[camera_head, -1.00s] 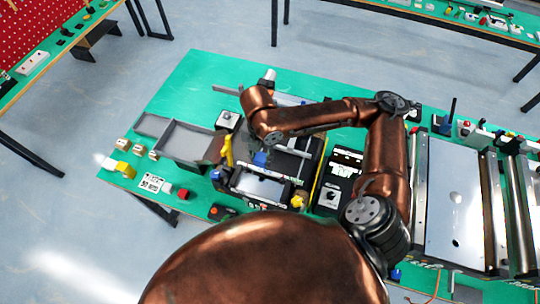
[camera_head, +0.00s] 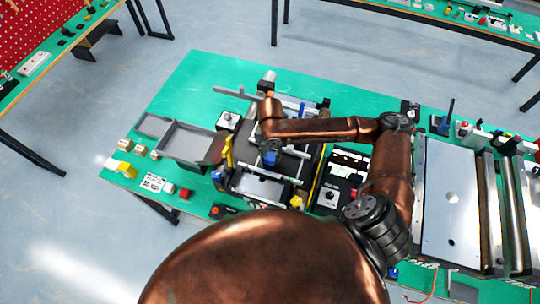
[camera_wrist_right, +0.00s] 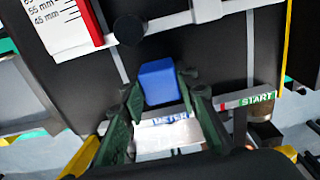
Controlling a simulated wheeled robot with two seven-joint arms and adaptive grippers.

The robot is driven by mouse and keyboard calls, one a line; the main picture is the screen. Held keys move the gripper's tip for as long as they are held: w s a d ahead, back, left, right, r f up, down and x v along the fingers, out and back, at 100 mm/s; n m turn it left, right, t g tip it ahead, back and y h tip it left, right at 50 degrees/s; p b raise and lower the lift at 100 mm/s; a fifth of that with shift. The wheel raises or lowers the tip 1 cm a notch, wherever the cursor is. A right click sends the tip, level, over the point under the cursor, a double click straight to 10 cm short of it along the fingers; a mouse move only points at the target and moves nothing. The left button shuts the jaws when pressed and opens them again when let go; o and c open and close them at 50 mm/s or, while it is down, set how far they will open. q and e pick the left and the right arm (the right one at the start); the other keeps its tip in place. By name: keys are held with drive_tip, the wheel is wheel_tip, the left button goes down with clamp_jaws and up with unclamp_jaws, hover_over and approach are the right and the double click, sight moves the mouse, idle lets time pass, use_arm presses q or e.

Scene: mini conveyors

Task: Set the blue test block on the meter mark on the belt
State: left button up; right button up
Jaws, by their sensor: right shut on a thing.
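The blue test block (camera_wrist_right: 160,82) sits between the fingertips of my right gripper (camera_wrist_right: 161,88) in the right wrist view. The fingers are shut on it. The block is over or on the dark belt (camera_wrist_right: 225,55); I cannot tell whether it touches. A white label reading METER (camera_wrist_right: 172,118) lies just below the block in that view, partly hidden by the fingers. In the head view the block (camera_head: 270,158) shows as a small blue patch below my right wrist, over the mini conveyor. My left gripper is not in view.
A START label (camera_wrist_right: 258,99) and a white millimetre scale with a red strip (camera_wrist_right: 88,20) border the belt. Grey trays (camera_head: 185,142), small blocks and a red button (camera_head: 184,193) stand left of the conveyor.

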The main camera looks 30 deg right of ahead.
sight(270, 156)
drive_tip(key=o, duration=1.1)
drive_tip(key=shift+f, duration=0.1)
drive_tip(key=shift+o, duration=0.2)
wheel_tip(270, 156, up, 12)
drive_tip(key=b, duration=0.1)
